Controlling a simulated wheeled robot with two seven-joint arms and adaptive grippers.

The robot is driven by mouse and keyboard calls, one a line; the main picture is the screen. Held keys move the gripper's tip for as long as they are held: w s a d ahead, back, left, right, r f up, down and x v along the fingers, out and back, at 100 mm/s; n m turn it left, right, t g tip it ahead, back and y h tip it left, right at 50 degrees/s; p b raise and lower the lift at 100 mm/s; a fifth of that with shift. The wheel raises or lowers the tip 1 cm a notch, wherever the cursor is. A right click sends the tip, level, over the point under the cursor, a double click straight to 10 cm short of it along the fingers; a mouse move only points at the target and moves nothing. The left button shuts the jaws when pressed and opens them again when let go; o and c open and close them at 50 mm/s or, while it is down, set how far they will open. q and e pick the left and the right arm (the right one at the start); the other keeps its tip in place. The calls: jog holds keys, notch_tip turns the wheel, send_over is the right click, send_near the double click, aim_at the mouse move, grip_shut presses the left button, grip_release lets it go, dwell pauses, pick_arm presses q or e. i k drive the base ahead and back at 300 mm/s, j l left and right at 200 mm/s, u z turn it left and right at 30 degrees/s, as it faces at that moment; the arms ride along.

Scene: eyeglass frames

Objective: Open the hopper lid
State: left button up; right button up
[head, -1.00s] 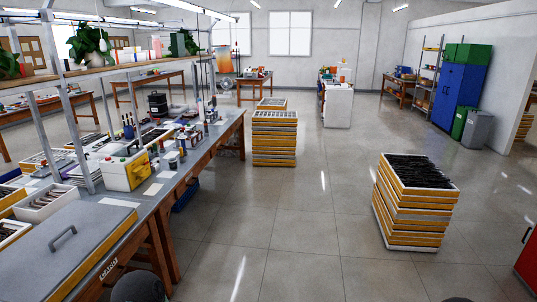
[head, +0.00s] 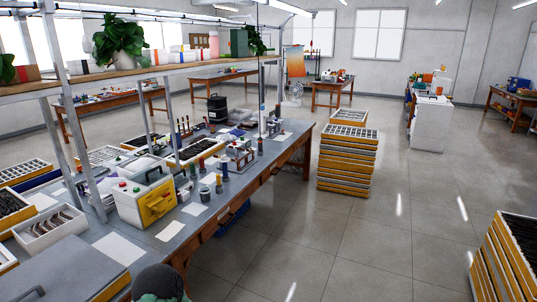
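No part is clearly marked as the hopper, so I cannot tell which lid is meant. A large grey flat lid (head: 65,270) on a yellow-sided box lies at the near left of the bench, shut and partly cut off by the picture edge. Further along the bench stands a white and yellow box (head: 145,200) with a dark top handle and small coloured knobs; its top looks shut. A white cabinet (head: 431,125) with a handle on top stands far off on the right. Neither gripper shows; only a dark rounded part of my own body is at the bottom.
The long workbench (head: 200,217) holds trays, jars and tools under a shelf (head: 150,70) on metal posts.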

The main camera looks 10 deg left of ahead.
aim_at(148, 172)
jog(key=i+u, duration=0.7)
jog(key=u, duration=0.15)
jog(key=i+l+u, duration=0.25)
jog(key=u, duration=0.15)
jog(key=i+l+u, duration=0.55)
jog(key=l+u, duration=0.15)
jog(key=u, duration=0.15)
